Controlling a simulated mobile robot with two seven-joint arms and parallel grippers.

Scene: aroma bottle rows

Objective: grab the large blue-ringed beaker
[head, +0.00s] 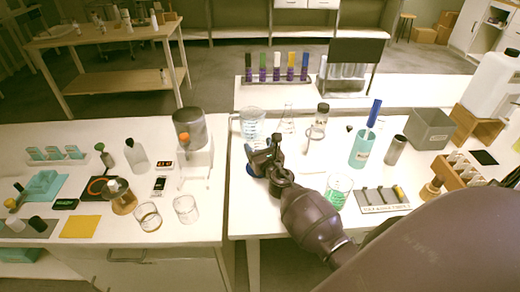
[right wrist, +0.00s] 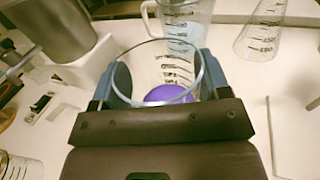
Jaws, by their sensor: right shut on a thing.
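My right gripper (head: 262,158) is over the front left part of the right-hand table. In the right wrist view its two blue fingers (right wrist: 164,78) are shut on the sides of a clear glass beaker (right wrist: 172,68). This beaker has dark scale marks and a blue-violet patch at its bottom. In the head view the gripper mostly hides it, and a blue edge (head: 249,170) shows low beside the fingers. I cannot tell whether its base touches the table. My left gripper is not in view.
Just behind stands a larger marked jug (head: 252,123), with a conical flask (head: 287,118) to its right. A green-liquid beaker (head: 338,190) stands right of my wrist.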

